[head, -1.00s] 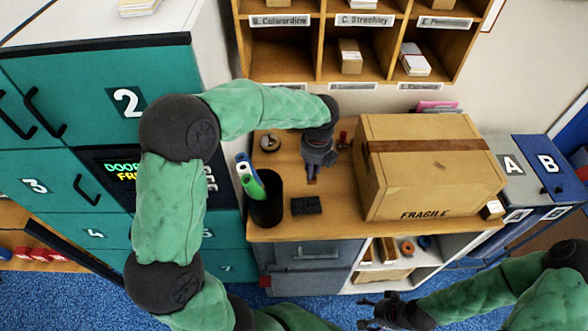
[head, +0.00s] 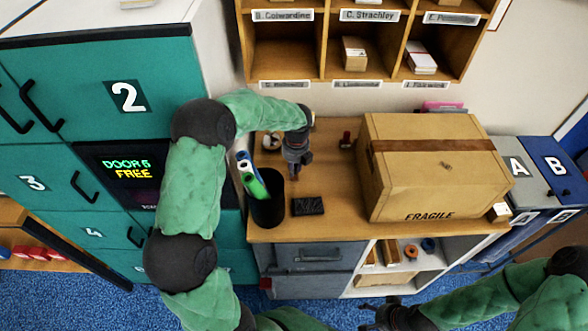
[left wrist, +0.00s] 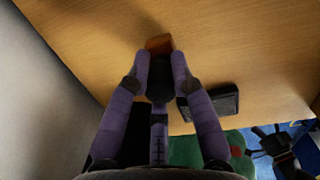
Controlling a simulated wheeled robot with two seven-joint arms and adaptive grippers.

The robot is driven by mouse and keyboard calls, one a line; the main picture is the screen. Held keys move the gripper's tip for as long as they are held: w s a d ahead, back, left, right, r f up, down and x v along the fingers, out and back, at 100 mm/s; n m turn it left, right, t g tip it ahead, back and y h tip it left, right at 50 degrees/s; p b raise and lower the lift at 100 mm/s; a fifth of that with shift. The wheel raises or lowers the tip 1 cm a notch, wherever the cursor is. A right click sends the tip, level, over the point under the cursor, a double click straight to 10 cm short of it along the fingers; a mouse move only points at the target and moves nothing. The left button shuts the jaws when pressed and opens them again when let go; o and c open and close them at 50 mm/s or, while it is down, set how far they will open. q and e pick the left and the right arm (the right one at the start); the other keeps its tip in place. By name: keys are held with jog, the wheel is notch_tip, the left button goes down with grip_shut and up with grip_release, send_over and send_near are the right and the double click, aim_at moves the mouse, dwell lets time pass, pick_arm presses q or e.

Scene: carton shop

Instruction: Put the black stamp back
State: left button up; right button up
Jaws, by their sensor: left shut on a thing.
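My left gripper (head: 293,165) is shut on a small stamp and points down over the desk, behind the black ink pad (head: 308,205). A small round dark stand (head: 271,141) is just left of the gripper. A red-topped stamp (head: 346,140) stands to its right. My right gripper (head: 385,314) is open and empty, low in front of the desk.
A black cup (head: 267,208) with rolled tubes stands close to my left gripper, front left. A big FRAGILE carton (head: 435,175) fills the desk's right side. Pigeonholes (head: 355,40) are behind.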

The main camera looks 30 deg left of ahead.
aim_at(296, 165)
pick_arm(q)
jog(key=shift+f, duration=0.4)
jog(key=shift+f, duration=0.15)
jog(key=o, duration=0.9)
jog(key=r, duration=0.4)
jog(key=r+p, duration=0.1)
jog(key=r, duration=0.3)
jog(key=d+r+p, duration=0.1)
jog(key=r, duration=0.3)
jog(key=shift+s+r, duration=0.1)
jog(key=shift+s, duration=0.1)
